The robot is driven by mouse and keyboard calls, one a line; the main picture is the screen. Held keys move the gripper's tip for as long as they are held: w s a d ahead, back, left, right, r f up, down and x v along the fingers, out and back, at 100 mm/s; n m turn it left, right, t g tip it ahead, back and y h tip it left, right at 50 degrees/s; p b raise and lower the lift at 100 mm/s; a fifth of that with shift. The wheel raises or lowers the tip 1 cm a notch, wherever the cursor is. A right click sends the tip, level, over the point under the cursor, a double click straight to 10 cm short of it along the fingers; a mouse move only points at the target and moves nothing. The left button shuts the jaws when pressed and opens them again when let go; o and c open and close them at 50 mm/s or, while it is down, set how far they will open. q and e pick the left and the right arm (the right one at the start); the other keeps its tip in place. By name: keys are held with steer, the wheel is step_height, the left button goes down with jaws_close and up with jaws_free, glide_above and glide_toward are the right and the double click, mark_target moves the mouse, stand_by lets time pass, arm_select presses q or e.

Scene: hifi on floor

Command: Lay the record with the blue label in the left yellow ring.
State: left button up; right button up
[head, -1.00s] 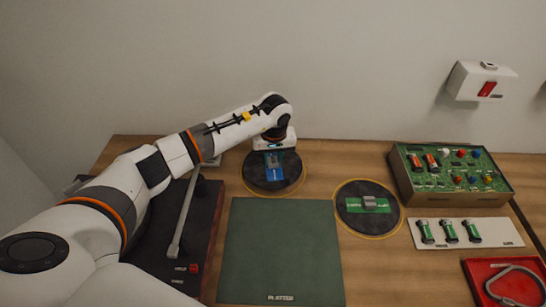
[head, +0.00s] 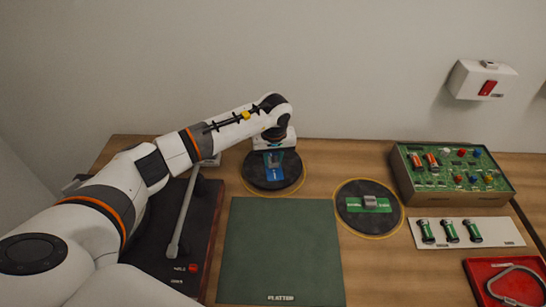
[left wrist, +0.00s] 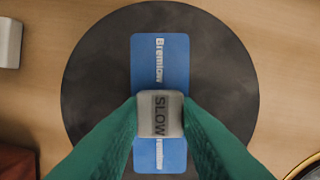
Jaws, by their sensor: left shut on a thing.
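The record with the blue label (head: 258,181) is a dark disc at the back of the table. It lies over the left yellow ring (head: 300,186), whose rim shows around its front and right edges in the head view. I cannot tell whether it touches the table. My left gripper (head: 273,160) is shut on the grey block at the record's centre; the green fingers (left wrist: 160,118) grip that block, marked SLOW, in the left wrist view. The record with the green label (head: 352,222) lies in the right yellow ring (head: 401,224). My right gripper is not in view.
A green mat marked PLATTER (head: 282,245) lies in front. A dark turntable with a metal arm (head: 180,215) is at left. At right are a circuit box (head: 455,198), a white strip with green cylinders (head: 505,232) and a red tray (head: 472,268).

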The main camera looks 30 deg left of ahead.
arm_select(q)
steer(key=shift+f+b, duration=0.3)
steer(key=shift+b, duration=0.1)
stand_by(0.7)
steer(key=shift+f+b, duration=0.7)
stand_by(0.9)
steer(key=o, duration=1.1)
step_height(320, 180, up, 18)
steer(key=s+d+p, duration=0.1)
steer(key=p, duration=0.1)
steer(key=shift+s+p, duration=0.25)
steer(key=shift+p, duration=0.15)
steer(key=shift+f, duration=0.1)
stand_by(0.9)
